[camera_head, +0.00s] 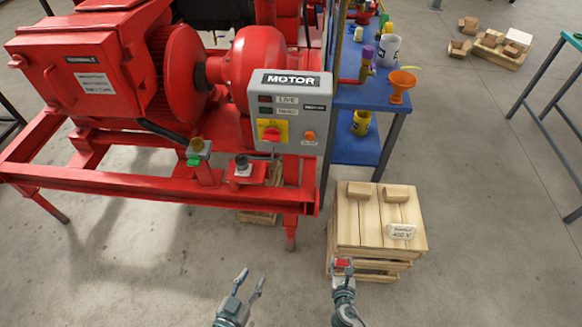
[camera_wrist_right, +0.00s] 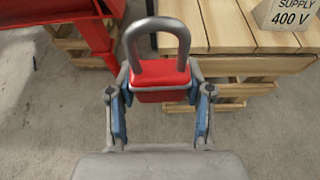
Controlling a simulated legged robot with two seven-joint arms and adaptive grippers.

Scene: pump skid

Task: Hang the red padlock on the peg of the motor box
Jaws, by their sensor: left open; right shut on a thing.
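The red padlock (camera_wrist_right: 160,78) is between the fingers of my right gripper (camera_wrist_right: 160,108), with its grey shackle pointing away from the palm. In the head view the padlock (camera_head: 343,263) shows small and red at the tip of my right gripper (camera_head: 343,272), in front of the wooden crate. The grey motor box (camera_head: 290,112) is mounted on the red skid, further away and up to the left. It has a red switch on a yellow plate and an orange button; I cannot make out its peg clearly. My left gripper (camera_head: 248,286) is open and empty over the floor.
A wooden crate (camera_head: 372,215) with wood blocks and a "400 V" sign (camera_head: 400,231) stands just beyond my right gripper. The red skid frame (camera_head: 150,185) fills the left. A blue shelf (camera_head: 360,150) with an orange funnel (camera_head: 401,85) stands behind. Floor between is clear.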

